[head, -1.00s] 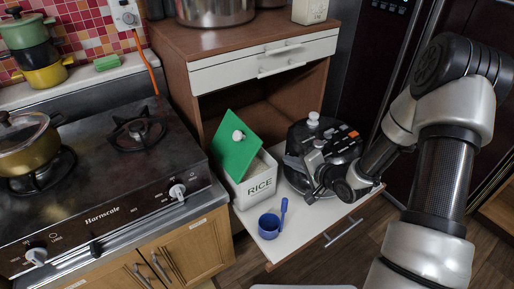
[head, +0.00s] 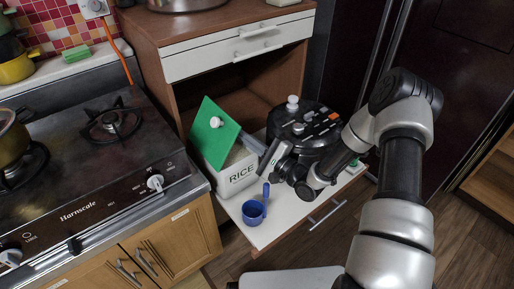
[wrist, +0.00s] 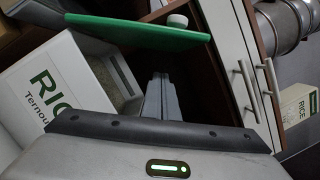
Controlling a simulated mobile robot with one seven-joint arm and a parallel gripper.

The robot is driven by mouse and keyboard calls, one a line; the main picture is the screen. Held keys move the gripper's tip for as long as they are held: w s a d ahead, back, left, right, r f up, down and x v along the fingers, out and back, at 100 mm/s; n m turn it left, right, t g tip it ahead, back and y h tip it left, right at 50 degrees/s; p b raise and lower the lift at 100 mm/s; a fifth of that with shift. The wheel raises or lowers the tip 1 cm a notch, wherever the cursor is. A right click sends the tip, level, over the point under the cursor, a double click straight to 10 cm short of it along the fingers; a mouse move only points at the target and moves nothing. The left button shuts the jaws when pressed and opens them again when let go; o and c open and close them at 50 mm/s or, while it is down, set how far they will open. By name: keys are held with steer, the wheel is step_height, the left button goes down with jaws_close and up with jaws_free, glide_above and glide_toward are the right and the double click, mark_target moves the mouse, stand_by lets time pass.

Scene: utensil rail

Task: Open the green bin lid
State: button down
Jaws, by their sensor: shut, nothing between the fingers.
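The green lid (head: 216,132) with a white knob stands tilted up on the white bin (head: 238,176) marked RICE, leaving the bin's right part uncovered. My gripper (head: 252,143) is shut and empty, with its fingertips at the bin's upper right, beside the raised lid. In the wrist view, the closed fingers (wrist: 160,82) point towards the underside of the green lid (wrist: 140,32), and the open bin (wrist: 60,90) is to their left with pale contents partly visible. I cannot tell whether the fingers touch the lid.
A black round cooker (head: 305,125) stands right of the bin, close behind my gripper. A blue cup (head: 254,212) with a handle sits on the pull-out shelf (head: 290,222) in front. The stove (head: 90,165) is on the left, and a wooden cabinet (head: 190,85) encloses the back.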

mark_target(222, 141)
steer(key=shift+s+a+r, duration=0.3)
steer(key=shift+a+r, duration=0.35)
steer(key=shift+a, duration=0.2)
steer(key=shift+s+a+r, duration=0.3)
steer(key=shift+a+r, duration=0.3)
steer(key=shift+a, duration=0.2)
steer(key=shift+s+a+r, duration=0.1)
steer(key=shift+a+r, duration=0.05)
steer(key=shift+r, duration=0.15)
steer(key=s+a+r+n+p, duration=0.2)
steer(key=a+n, duration=0.1)
steer(key=shift+s+g, duration=0.1)
steer(key=shift+g, duration=0.2)
